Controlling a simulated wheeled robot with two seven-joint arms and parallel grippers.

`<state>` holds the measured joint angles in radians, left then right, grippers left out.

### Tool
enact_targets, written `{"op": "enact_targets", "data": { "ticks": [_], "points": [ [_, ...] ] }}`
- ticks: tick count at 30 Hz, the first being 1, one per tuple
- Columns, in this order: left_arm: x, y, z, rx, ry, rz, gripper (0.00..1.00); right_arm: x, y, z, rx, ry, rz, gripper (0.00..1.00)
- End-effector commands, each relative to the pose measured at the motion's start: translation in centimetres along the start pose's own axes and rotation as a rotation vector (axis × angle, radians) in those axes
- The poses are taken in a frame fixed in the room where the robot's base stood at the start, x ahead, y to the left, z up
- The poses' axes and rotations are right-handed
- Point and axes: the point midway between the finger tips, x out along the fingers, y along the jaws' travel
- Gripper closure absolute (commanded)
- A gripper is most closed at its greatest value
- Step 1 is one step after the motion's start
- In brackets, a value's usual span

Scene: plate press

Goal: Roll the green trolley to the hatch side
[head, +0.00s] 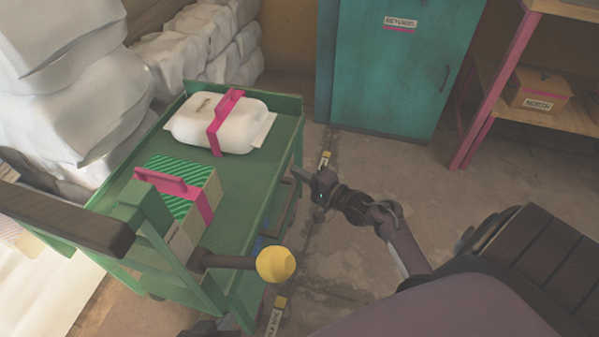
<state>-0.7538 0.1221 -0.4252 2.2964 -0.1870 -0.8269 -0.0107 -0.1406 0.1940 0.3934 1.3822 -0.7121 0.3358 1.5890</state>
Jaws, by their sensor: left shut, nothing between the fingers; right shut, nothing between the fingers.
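The green trolley (258,163) stands at left centre, its dark wooden push handle (65,218) toward the near left. A lever with a yellow ball knob (275,264) juts right from its near end. On its top are a white bundle with a pink strap (190,128) and a green striped box with a pink strap (200,183). My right gripper (320,183) is shut and empty, beside the trolley's right side. My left gripper (212,328) is a dark shape at the bottom edge, mostly cut off, shut, near the trolley's near end.
Two small floor labels lie right of the trolley, one farther (325,159) and one nearer (275,312) ending in "SIDE". A teal cabinet (390,75) stands behind. A wooden shelf with pink posts (495,85) holds a cardboard box (537,90). White sacks (75,95) crowd the left.

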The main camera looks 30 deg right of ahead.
Motion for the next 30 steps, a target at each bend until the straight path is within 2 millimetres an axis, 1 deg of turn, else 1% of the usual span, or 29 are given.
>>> {"op": "enact_targets", "data": {
  "ticks": [1,16,17,24,25,30],
  "points": [
    [-0.18,-1.62,-0.53,-0.016,0.015,-0.039,1.00,0.00,0.02,0.00,0.000,0.000,0.000,1.00],
    [-0.19,-1.64,-0.52,-0.016,0.015,-0.039,1.00,0.00,0.02,0.00,0.000,0.000,0.000,1.00],
    [-0.19,-1.64,-0.52,-0.016,0.015,-0.039,1.00,0.00,0.02,0.00,0.000,0.000,0.000,0.98],
    [-0.19,-1.64,-0.52,-0.016,0.015,-0.039,1.00,0.00,0.02,0.00,0.000,0.000,0.000,0.67],
    [-0.19,-1.64,-0.51,-0.016,0.015,-0.039,1.00,0.00,0.02,0.00,0.000,0.000,0.000,0.64],
    [-0.19,-1.64,-0.51,-0.016,0.015,-0.039,1.00,0.00,0.02,0.00,0.000,0.000,0.000,0.64]
  ]
}}
